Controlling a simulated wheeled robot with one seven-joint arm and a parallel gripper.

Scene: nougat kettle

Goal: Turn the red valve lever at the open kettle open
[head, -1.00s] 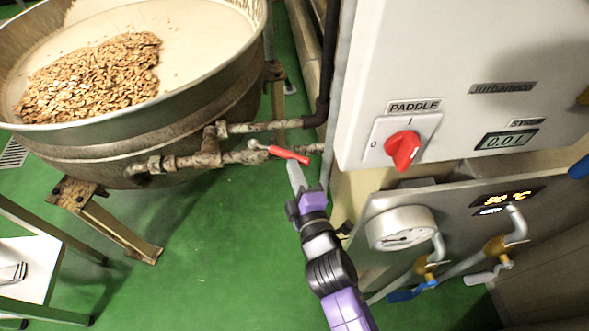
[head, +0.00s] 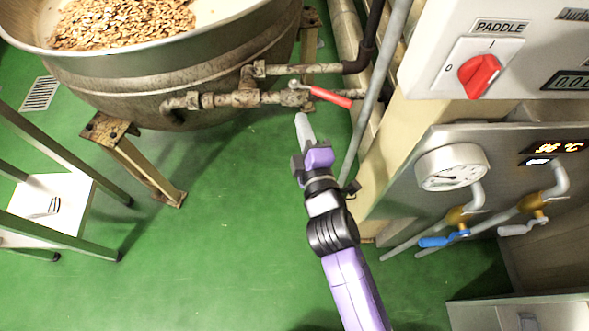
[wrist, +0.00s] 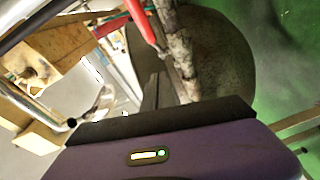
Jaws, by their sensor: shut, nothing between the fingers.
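The red valve lever (head: 331,97) sits on the rusty pipe (head: 262,98) at the side of the open kettle (head: 190,75). It points right and slightly down, roughly along the pipe. The kettle holds a heap of nuts. My gripper (head: 301,116) is shut and empty, with its pale fingertips just below and left of the lever in the head view. In the wrist view the red lever (wrist: 139,18) shows at the top, beyond the shut fingers (wrist: 154,92). I cannot tell whether the fingertips touch the lever or pipe.
A control panel with a red paddle knob (head: 480,75) is at the right. Below it are a gauge (head: 452,167), a blue lever (head: 443,239) and a grey lever (head: 521,227). A table (head: 70,195) stands at the left. Green floor (head: 215,245) is clear between.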

